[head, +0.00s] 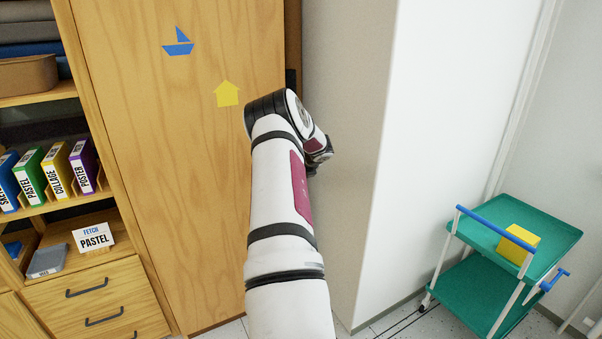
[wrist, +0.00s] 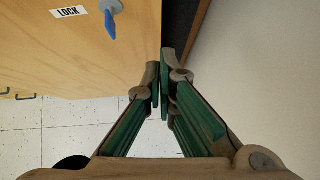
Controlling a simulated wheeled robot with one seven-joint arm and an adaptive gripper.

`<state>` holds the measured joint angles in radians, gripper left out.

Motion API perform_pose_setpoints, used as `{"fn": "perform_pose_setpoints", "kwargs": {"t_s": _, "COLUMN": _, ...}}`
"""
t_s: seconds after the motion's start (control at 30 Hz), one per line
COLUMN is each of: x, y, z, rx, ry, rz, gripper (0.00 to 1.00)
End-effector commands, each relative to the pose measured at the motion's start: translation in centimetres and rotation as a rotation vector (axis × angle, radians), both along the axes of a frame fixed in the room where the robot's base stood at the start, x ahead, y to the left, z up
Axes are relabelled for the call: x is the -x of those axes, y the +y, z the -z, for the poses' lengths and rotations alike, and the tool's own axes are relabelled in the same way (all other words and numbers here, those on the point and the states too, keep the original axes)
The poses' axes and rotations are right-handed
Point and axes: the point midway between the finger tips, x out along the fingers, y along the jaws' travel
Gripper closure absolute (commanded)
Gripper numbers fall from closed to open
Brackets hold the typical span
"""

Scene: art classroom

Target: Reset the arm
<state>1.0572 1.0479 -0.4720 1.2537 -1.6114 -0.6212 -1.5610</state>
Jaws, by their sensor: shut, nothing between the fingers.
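My arm (head: 281,210) reaches forward in the head view, bent at its far end in front of the wooden cabinet door. My gripper is hidden behind the arm's bend in the head view. In the wrist view my gripper (wrist: 160,88) is shut, its green-padded fingers together and empty. It hangs beside the edge of the wooden door (wrist: 70,50), with a dark gap and a pale wall to its right. I cannot tell whether it touches the door edge.
Shelves with several binders and a PASTEL sign (head: 94,237) stand left. A white column (head: 425,140) stands right of the arm. A green cart (head: 480,285) carries a yellow box (head: 518,243).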

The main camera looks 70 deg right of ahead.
Motion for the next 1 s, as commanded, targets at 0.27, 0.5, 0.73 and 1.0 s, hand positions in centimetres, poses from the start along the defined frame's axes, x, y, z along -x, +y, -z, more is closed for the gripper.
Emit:
{"fn": "perform_pose_setpoints", "kwargs": {"t_s": 0.27, "x": 0.9, "y": 0.9, "z": -1.2, "rx": -0.001, "ry": 0.0, "rz": -0.001, "gripper": 1.0}}
{"fn": "perform_pose_setpoints", "kwargs": {"t_s": 0.5, "x": 1.0, "y": 0.9, "z": -1.2, "rx": -0.001, "ry": 0.0, "rz": -0.001, "gripper": 1.0}}
{"fn": "perform_pose_setpoints", "kwargs": {"t_s": 0.73, "x": -4.5, "y": 2.6, "z": -9.3, "rx": 0.011, "ry": -0.185, "rz": 0.172, "gripper": 1.0}}
{"fn": "perform_pose_setpoints", "kwargs": {"t_s": 1.0, "x": -11.7, "y": 11.3, "z": -22.5, "rx": -0.127, "ry": -0.588, "rz": 0.541, "gripper": 1.0}}
